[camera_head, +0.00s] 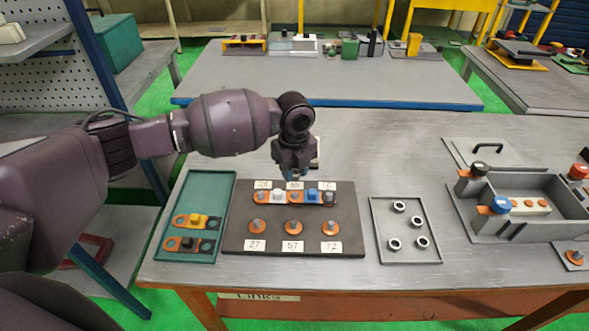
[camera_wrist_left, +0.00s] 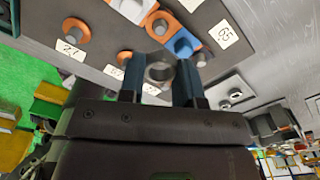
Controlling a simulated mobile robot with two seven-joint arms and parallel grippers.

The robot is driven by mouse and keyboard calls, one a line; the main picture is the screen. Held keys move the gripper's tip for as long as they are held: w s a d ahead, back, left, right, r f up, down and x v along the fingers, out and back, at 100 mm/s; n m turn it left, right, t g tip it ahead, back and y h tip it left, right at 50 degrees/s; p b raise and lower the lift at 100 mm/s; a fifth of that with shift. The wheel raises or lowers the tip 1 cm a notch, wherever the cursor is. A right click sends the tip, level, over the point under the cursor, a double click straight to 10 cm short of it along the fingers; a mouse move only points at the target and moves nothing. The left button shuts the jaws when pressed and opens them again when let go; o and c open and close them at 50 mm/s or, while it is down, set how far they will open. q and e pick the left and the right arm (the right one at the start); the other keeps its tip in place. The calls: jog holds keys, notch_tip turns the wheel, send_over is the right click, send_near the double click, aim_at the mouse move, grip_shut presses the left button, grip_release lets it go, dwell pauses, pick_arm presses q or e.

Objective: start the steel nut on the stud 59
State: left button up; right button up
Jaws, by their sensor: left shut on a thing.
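My left gripper (camera_head: 295,172) is above the rear row of the dark board (camera_head: 235,240). In the left wrist view its two blue-grey fingers (camera_wrist_left: 160,76) are shut on a steel nut (camera_wrist_left: 159,71), a small grey ring with its hole showing. The rear row has studs through orange, white and blue links, with labels behind; the middle label (camera_head: 295,185) seems to read 59, but I cannot read it surely. A stud in a blue link (camera_wrist_left: 183,46) shows just beyond the nut in the wrist view. The nut looks apart from it. My right gripper is not in view.
The front row of the board has orange-based studs (camera_head: 293,227) labelled 27, 57 and 72. A grey tray (camera_head: 409,258) with several nuts is to the right. A green tray (camera_head: 192,256) with links is to the left. A grey box fixture (camera_head: 545,228) stands far right.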

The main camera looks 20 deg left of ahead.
aim_at(295, 194)
pick_arm(q)
notch_tip(295, 194, down, 2)
jog(key=shift+f+b, duration=0.2)
jog(key=shift+b, duration=0.7)
jog(key=shift+f+b, duration=0.85)
jog(key=shift+f, duration=0.8)
jog(key=shift+p, duration=0.3)
